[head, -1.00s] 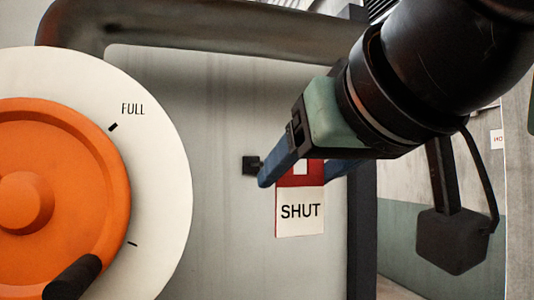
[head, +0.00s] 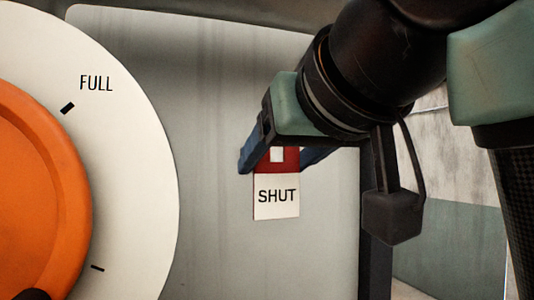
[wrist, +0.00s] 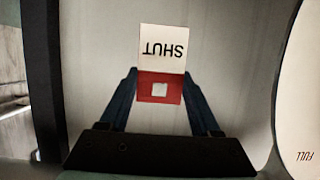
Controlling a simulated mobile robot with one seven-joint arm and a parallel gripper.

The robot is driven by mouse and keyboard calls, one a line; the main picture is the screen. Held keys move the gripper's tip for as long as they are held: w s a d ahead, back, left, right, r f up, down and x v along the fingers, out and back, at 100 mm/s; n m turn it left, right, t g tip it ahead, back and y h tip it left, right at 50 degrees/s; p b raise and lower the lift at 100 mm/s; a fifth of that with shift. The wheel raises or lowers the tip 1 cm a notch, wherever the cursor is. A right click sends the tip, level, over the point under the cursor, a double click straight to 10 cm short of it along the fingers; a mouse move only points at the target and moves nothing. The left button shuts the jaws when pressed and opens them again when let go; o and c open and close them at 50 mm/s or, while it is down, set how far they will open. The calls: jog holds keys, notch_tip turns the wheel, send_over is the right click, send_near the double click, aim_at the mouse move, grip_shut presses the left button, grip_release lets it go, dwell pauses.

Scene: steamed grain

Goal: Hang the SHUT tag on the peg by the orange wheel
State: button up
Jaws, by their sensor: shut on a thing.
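The SHUT tag (head: 277,208) has a white lower part with black letters and a red upper part with a pale square opening. My gripper (head: 273,163) is shut on the tag's red part, one blue finger at each side, and the tag hangs upright in front of the grey panel. In the wrist view the tag (wrist: 162,50) appears upside down between the fingertips (wrist: 160,82). The orange wheel (head: 38,190) is at the left of the head view. The peg shows in neither current view. I cannot tell whether the tag touches the panel.
A white dial plate (head: 140,190) marked FULL surrounds the wheel; its edge also shows at the right of the wrist view (wrist: 302,100). The grey panel (head: 215,240) is bare between the dial and the tag. A dark upright edge (head: 374,240) borders the panel at right.

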jog(key=shift+w+a+f+p, duration=0.1)
jog(key=shift+w+a+p, duration=0.2)
jog(key=shift+w, duration=0.75)
jog(key=shift+w+a+f+p, duration=0.15)
jog(key=shift+w+a, duration=0.2)
jog(key=shift+w, duration=0.7)
jog(key=shift+w+a+f+p, duration=0.1)
jog(key=shift+w+a+p, duration=0.2)
jog(key=shift+w, duration=0.75)
jog(key=shift+r, duration=0.1)
jog(key=o, duration=1.5)
jog(key=shift+c, duration=0.2)
